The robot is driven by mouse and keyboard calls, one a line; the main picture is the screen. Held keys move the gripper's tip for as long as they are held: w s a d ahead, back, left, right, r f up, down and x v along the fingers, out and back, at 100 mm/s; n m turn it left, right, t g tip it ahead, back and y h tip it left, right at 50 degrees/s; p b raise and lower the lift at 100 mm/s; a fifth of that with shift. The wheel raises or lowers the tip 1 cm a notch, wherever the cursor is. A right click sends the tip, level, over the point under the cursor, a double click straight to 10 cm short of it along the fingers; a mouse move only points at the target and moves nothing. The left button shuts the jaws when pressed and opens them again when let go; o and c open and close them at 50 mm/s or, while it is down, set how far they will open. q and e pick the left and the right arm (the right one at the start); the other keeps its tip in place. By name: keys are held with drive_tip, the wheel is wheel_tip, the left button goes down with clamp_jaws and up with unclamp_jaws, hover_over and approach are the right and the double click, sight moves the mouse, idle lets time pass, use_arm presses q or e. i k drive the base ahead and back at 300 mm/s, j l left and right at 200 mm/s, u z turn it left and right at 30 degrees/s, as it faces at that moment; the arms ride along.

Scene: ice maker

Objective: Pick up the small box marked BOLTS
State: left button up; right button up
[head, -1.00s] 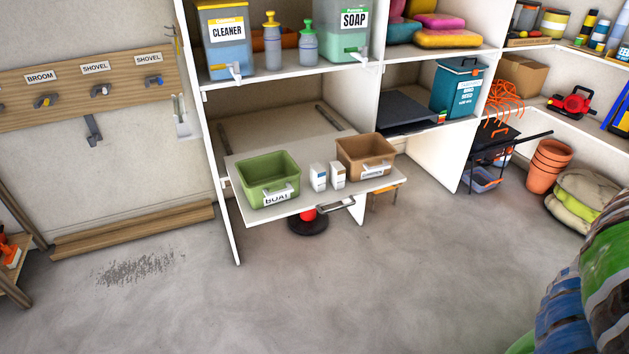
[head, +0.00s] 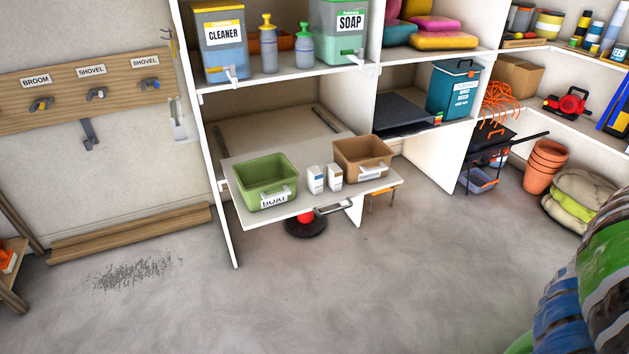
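Two small white boxes stand side by side on a pulled-out white shelf (head: 305,212). The left small box (head: 315,180) and the right small box (head: 334,177) both stand upright. Their print is too small to read, so I cannot tell which is marked BOLTS. A green bin (head: 265,180) with a label reading like BOAT stands to their left. A brown bin (head: 362,158) with an unreadable label stands to their right. Neither of my grippers shows in the head view.
Cleaner (head: 219,45) and soap (head: 341,30) containers stand on the shelf above. A round black base with a red part (head: 306,222) is on the floor under the pulled-out shelf. Stacked bags (head: 595,290) fill the lower right. The floor in front is clear.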

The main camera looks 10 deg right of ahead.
sight(314, 177)
drive_tip(key=i+j+z, duration=0.15)
drive_tip(key=i, duration=0.25)
drive_tip(key=i+j+z, duration=0.1)
drive_tip(key=i, duration=0.35)
